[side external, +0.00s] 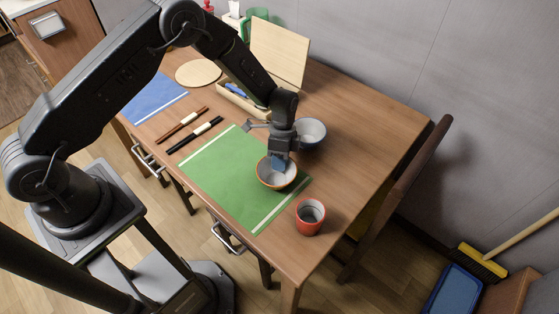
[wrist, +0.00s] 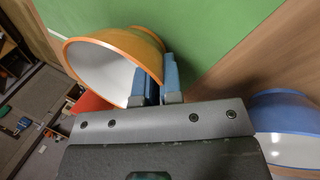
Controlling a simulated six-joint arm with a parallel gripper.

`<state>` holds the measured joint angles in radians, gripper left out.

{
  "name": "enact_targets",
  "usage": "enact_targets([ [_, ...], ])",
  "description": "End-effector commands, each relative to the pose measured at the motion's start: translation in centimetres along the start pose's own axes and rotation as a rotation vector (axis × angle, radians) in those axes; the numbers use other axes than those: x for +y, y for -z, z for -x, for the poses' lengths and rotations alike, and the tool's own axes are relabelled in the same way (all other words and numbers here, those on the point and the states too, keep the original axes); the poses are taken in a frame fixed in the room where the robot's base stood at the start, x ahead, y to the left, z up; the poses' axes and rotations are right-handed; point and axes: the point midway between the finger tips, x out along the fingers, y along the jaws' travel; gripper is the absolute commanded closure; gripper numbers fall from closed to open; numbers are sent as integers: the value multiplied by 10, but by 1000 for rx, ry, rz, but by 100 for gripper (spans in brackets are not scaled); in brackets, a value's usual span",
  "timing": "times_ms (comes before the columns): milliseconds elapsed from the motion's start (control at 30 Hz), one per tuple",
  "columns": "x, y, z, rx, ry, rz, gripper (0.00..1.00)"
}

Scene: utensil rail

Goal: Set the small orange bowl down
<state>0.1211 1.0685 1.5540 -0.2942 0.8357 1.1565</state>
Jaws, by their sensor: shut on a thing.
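The small orange bowl (side external: 275,180) has an orange outside and a white inside. In the side external view it is at the right part of the green placemat (side external: 223,166), over the mat. My gripper (side external: 279,162) is above it with blue fingertips at its rim. In the wrist view the orange bowl (wrist: 115,55) lies between and beside the blue fingers (wrist: 157,82), which are shut on its wall. I cannot tell whether the bowl's base touches the mat.
A grey-blue bowl (side external: 311,132) stands close behind my gripper. A red cup (side external: 309,216) stands near the front right table edge. Two pairs of chopsticks (side external: 194,135) lie left of the green mat. A blue mat (side external: 153,98), a round board (side external: 198,73) and a utensil box (side external: 243,98) are farther left and back.

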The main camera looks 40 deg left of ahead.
Motion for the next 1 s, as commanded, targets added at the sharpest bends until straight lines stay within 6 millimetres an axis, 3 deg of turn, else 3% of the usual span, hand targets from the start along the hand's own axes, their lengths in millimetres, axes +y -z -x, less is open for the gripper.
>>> enact_targets([
  [167,-1,0,-2,0,-1,0,100],
  [200,-1,0,-2,0,0,0,90],
  [433,-1,0,-2,0,0,0,68],
  [767,0,0,4,1,1,0,68],
  [1000,-1,1,46,3,4,-1,68],
])
